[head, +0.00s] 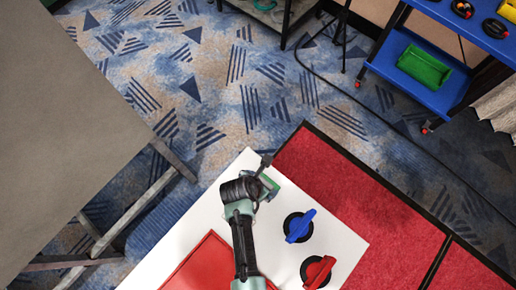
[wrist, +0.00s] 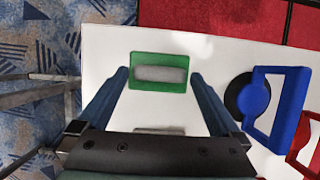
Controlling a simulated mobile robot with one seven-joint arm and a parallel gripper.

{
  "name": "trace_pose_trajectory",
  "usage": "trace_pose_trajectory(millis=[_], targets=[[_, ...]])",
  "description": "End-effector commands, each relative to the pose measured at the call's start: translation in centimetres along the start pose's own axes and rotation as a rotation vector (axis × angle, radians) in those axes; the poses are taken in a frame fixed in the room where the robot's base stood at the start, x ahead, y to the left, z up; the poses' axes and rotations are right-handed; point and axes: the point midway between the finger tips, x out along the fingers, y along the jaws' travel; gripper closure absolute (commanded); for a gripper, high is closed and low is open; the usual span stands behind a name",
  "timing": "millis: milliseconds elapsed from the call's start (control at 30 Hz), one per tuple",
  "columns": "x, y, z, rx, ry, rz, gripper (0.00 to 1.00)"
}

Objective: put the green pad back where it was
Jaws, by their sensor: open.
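The green pad (wrist: 136,86) lies on the white tabletop (wrist: 105,50) in the wrist view, a green rectangle with a pale grey bar across its middle. My gripper (wrist: 159,75) is open, with one finger on each side of the pad and a gap to both. Whether the fingertips reach down to the pad's height I cannot tell. In the head view my gripper (head: 267,179) is over the far part of the white table, and only a bit of green shows beside it, the rest being hidden.
A blue handle on a black disc (head: 299,226) and a red handle (head: 317,271) stand right of my arm. A red square (head: 212,262) lies to its left. A red mat (head: 360,200) borders the table. A blue trolley (head: 440,98) stands far right, a grey table (head: 80,120) left.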

Motion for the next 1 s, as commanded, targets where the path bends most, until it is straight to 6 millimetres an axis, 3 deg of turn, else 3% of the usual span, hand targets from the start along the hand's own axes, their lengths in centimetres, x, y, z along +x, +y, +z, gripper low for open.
trace_pose_trajectory(millis=[500,800,867,933,1000], targets=[[-8.6,0.0,0.0,-0.001,-0.001,0.003,0.00],[-11.5,0.2,0.1,0.007,-0.003,0.007,0.00],[-12.1,1.0,0.9,0.045,-0.014,0.030,0.00],[-13.3,3.0,2.9,0.143,-0.042,0.093,0.00],[-15.4,5.9,6.2,0.305,-0.081,0.201,0.00]])
